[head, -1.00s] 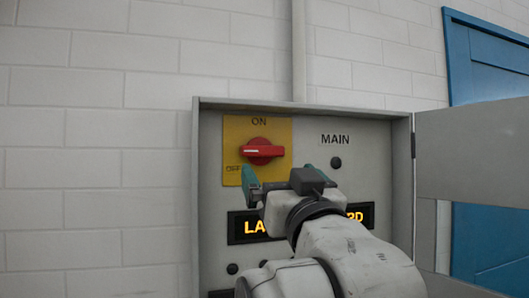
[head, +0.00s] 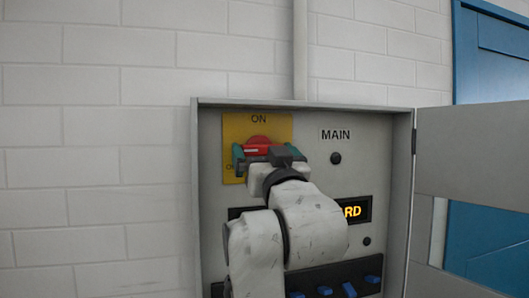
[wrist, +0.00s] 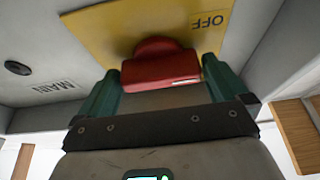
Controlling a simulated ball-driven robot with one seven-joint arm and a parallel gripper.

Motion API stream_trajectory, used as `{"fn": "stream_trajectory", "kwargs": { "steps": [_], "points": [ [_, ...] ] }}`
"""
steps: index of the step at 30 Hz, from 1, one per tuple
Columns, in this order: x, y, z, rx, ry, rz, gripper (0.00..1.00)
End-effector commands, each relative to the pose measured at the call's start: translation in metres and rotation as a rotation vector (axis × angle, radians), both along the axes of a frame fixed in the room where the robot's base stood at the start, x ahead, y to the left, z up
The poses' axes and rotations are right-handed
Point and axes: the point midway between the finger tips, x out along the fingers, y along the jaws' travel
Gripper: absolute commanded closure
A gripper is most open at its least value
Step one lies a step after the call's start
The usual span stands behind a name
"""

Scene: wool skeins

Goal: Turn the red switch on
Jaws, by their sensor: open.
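The red switch (head: 258,143) is a rotary handle on a yellow plate (head: 284,127), with ON above and OFF at the plate's left. Its handle lies about level, as seen in the head view. My gripper (head: 258,154) is open in front of it, with one green finger at each end of the handle. In the wrist view the red switch (wrist: 160,69) sits between the two fingers of my gripper (wrist: 162,88), and OFF reads upside down to its right. Whether the fingers touch the handle is unclear.
The grey panel box (head: 404,200) has its door (head: 470,155) open to the right. A MAIN label (head: 335,135) and a dark round button (head: 336,158) lie right of the plate. My arm partly hides an amber display (head: 353,211). Several blue toggles (head: 348,289) are below.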

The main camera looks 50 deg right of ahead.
Motion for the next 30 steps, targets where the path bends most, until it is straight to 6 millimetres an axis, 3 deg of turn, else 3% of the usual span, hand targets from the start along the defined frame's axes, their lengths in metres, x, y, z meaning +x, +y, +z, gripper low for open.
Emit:
{"fn": "stream_trajectory", "kwargs": {
  "steps": [4,16,30],
  "points": [
    [-0.0002,0.0001,0.0,0.0,0.0,0.0,0.02],
    [-0.0003,0.0003,0.0,0.0,0.0,0.0,0.39],
    [0.001,0.0021,-0.0016,0.11,-0.075,0.002,0.39]
  ]
}}
